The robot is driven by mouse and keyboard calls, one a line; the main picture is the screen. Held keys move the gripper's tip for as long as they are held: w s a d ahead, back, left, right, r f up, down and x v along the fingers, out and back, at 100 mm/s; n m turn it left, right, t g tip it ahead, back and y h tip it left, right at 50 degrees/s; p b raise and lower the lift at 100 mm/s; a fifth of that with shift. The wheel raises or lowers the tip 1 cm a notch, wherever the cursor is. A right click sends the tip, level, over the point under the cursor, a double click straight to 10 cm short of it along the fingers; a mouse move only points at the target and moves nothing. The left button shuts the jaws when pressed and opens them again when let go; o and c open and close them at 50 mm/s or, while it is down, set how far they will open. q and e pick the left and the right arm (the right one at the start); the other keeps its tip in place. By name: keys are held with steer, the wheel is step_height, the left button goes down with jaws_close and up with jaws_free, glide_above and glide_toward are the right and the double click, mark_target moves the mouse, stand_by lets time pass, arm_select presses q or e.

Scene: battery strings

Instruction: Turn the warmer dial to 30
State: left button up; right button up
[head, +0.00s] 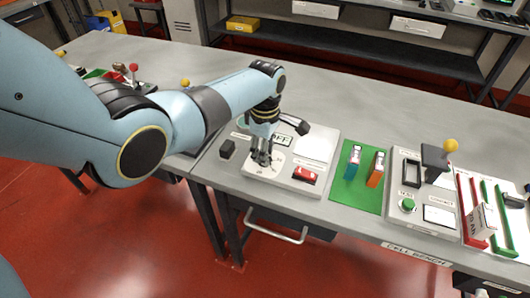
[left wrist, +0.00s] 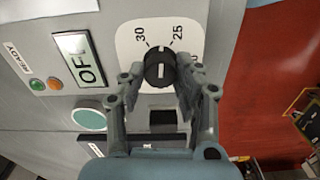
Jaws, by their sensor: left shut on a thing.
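The warmer dial (left wrist: 160,66) is a round black knob on a white scale plate marked 30 and 25 in the left wrist view. A white mark on its rim shows between the two numbers. My left gripper (left wrist: 163,78) is shut on the dial, with one finger on each side. In the head view my left gripper (head: 262,158) points down over the warmer panel (head: 252,170) and hides the dial. My right gripper is not in view.
The bench behind the warmer is clear.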

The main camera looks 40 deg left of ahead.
arm_select(q)
steer(key=shift+s, duration=0.1)
steer(key=n, duration=0.6)
steer(key=shift+f, duration=0.1)
steer(key=shift+n, duration=0.6)
steer(key=o, duration=1)
steer(key=shift+c, duration=0.2)
steer(key=shift+r, duration=1.85)
